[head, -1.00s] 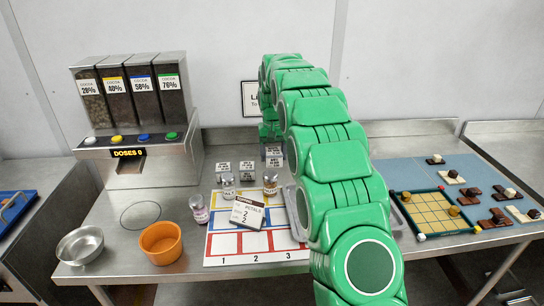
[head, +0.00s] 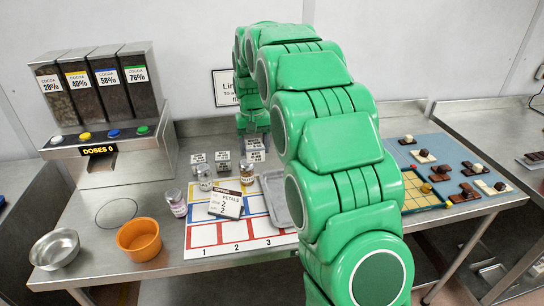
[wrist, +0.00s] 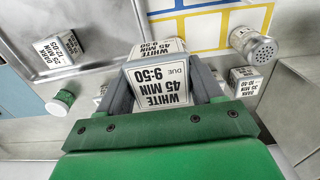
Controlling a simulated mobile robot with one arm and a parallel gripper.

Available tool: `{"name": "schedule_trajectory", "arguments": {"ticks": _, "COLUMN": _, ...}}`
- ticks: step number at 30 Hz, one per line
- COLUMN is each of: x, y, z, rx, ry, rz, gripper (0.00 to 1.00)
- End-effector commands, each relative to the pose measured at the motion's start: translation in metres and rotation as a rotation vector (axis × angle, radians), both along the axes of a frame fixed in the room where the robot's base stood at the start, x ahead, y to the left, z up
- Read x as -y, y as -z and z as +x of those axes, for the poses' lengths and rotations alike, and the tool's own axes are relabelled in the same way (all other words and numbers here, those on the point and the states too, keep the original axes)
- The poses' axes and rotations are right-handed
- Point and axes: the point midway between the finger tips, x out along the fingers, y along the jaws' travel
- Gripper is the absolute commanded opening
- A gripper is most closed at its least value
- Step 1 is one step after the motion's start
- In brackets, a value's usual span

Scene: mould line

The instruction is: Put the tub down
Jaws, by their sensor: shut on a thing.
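In the wrist view my gripper (wrist: 160,92) is shut on a small squarish tub (wrist: 158,84) with white labels reading "WHITE 45 MIN 9-50". The tub sits between the two grey fingers, its labelled top and near side showing. In the head view my arm reaches to the back of the steel table, and a labelled tub (head: 254,145) shows just below the arm's end. The fingers are hard to make out there. I cannot tell whether the held tub touches the surface below it.
Other labelled tubs (wrist: 60,46) (wrist: 247,82) stand close on both sides. A shaker (wrist: 254,45) is near the right. An orange bowl (head: 139,241) and cocoa dispenser (head: 100,100) are left.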

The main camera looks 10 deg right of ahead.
Motion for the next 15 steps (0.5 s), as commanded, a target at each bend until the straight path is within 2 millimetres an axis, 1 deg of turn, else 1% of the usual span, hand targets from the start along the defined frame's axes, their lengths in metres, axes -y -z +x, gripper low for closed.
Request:
{"name": "schedule_trajectory", "arguments": {"ticks": 5, "x": 0.017, "y": -0.004, "z": -0.018, "rx": -0.002, "ry": 0.007, "rz": -0.001, "gripper": 0.32}}
{"name": "schedule_trajectory", "arguments": {"ticks": 15, "x": 0.06, "y": -0.014, "z": -0.072, "rx": 0.002, "ry": 0.017, "rz": -0.002, "gripper": 0.32}}
